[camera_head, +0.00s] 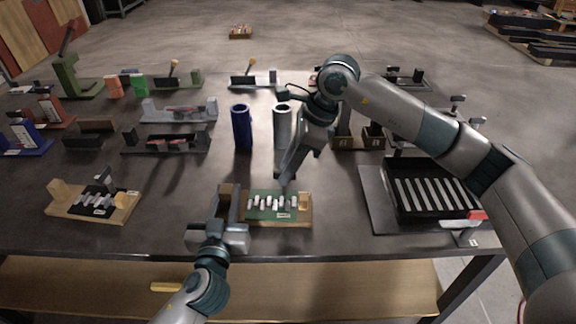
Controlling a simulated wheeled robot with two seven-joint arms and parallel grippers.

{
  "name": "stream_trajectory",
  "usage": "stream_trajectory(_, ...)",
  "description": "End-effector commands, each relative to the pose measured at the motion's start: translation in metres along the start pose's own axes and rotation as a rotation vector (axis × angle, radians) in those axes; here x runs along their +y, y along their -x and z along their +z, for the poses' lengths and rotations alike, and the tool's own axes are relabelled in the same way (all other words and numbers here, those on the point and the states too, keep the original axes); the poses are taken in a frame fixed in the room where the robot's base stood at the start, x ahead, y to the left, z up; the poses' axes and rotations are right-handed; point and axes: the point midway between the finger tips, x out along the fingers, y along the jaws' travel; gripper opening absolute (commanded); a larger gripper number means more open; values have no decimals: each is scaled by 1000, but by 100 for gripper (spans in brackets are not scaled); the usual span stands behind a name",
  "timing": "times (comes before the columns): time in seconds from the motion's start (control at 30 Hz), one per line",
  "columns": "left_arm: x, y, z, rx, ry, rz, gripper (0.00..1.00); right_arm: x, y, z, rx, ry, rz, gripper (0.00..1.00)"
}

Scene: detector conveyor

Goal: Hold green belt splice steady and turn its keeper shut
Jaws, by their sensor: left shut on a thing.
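The green belt splice (270,213) lies on a wooden board near the front edge of the table, with a row of pale metal pieces across it. A small light wooden piece (303,202) sits at its right end; I cannot tell if this is the keeper. My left gripper (240,205) is shut on the splice's left end. My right gripper (287,181) points down just above and behind the middle of the splice. Its fingers look close together, but I cannot tell whether they are shut or touch anything.
Another splice (95,205) on a wooden base stands at the left. A black slatted tray (428,184) is at the right. A blue cylinder (241,128) and a grey cylinder (282,125) stand behind the splice. The table is clear between the left splice and my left gripper.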

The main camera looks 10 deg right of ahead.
Motion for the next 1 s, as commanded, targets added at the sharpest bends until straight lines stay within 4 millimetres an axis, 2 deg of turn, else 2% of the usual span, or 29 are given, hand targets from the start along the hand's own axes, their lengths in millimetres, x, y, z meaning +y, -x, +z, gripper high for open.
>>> stream_trajectory(0.23,0,0,0,0,0,0,0,0,0,0,0,0,0,27)
stream_trajectory(0.33,0,0,0,0,0,0,0,0,0,0,0,1,0,3)
stream_trajectory(0.37,0,0,0,0,0,0,0,0,0,0,0,1,0,0)
stream_trajectory(0.77,0,0,0,0,0,0,0,0,0,0,0,-23,-11,0)
stream_trajectory(1.0,0,0,0,0,0,0,0,1,0,0,0,-114,-49,0)
